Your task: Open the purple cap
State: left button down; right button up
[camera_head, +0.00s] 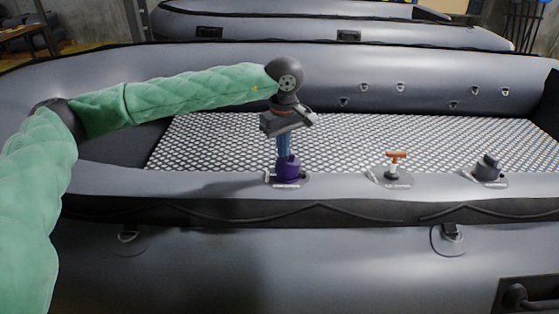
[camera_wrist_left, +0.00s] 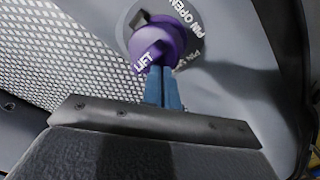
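The purple cap (camera_head: 288,169) sits on a round base on the near tube of the grey inflatable boat, below my left gripper. In the left wrist view the purple cap (camera_wrist_left: 168,42) shows a raised part marked LIFT, and white lettering with OPEN on the grey ring around it. My left gripper (camera_head: 284,154) points down at the cap from above. Its blue fingers (camera_wrist_left: 164,72) lie side by side with almost no gap, and their tips overlap the cap's edge. I cannot tell whether they touch it. My right gripper is not in view.
An orange T-handle (camera_head: 396,157) and a dark grey valve cap (camera_head: 488,167) stand on the same tube to the right. The boat's perforated floor (camera_head: 220,140) lies behind and is clear. Another grey boat (camera_head: 330,30) is at the back.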

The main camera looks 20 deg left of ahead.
pick_arm(q)
jog(key=shift+s+d+f, duration=0.1)
jog(key=shift+d+f, duration=0.15)
jog(key=shift+d, duration=0.2)
jog(key=shift+s+d+f, duration=0.1)
jog(key=shift+d+f, duration=0.15)
jog(key=shift+d, duration=0.2)
jog(key=shift+w+a+r+b, duration=0.25)
jog(key=shift+a+r, duration=0.1)
jog(key=shift+r, duration=0.25)
jog(key=shift+w+a+r+b, duration=0.1)
jog(key=shift+w+a+r, duration=0.15)
jog(key=shift+r, duration=0.35)
jog(key=shift+s+a+r, duration=0.2)
jog(key=shift+a+r, duration=0.3)
jog(key=shift+a, duration=0.05)
jog(key=a+r, duration=0.2)
jog(key=a, duration=0.1)
